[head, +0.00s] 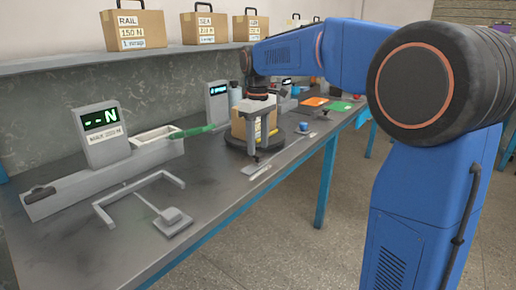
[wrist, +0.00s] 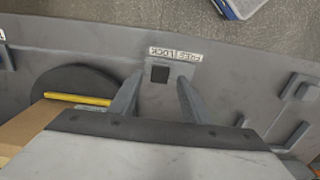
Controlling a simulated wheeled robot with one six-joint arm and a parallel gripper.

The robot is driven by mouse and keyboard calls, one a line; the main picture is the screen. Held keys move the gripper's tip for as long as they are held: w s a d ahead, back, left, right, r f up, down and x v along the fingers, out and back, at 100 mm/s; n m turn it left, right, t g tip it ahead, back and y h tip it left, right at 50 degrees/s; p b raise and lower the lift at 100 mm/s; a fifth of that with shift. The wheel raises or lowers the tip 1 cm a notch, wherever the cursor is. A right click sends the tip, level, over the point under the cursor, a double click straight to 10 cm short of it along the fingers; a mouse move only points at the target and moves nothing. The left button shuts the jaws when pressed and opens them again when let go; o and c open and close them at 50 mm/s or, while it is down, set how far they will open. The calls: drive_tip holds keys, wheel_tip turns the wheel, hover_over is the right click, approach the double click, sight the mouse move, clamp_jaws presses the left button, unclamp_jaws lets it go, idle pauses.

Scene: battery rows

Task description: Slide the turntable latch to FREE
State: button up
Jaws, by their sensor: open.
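The turntable latch is a small dark square knob (wrist: 159,73) on a grey plate in the wrist view. It sits at the LOCK half of a white label (wrist: 176,53), whose LOCK and FREE words appear upside down, FREE to the right. My gripper (wrist: 160,84) is open, with one finger on each side of the knob and visible gaps to both. The turntable (wrist: 75,84) is a black disc to the left. In the head view my gripper (head: 258,152) hangs in front of the turntable (head: 236,142), and hides the knob.
A cardboard box (wrist: 30,122) stands on the turntable, with a yellow bar (wrist: 77,99) beside it. A grey scale with a green display (head: 101,118) and a bent grey bar (head: 132,189) are left on the bench. Orange and green sheets lie farther back.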

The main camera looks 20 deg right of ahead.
sight(249, 170)
drive_tip(key=shift+f, duration=1)
clamp_jaws()
drive_tip(key=shift+s+a, duration=0.75)
drive_tip(key=shift+a, duration=0.25)
drive_tip(key=shift+s+a, duration=0.7)
drive_tip(key=shift+a, duration=0.25)
unclamp_jaws()
drive_tip(key=shift+r, duration=0.1)
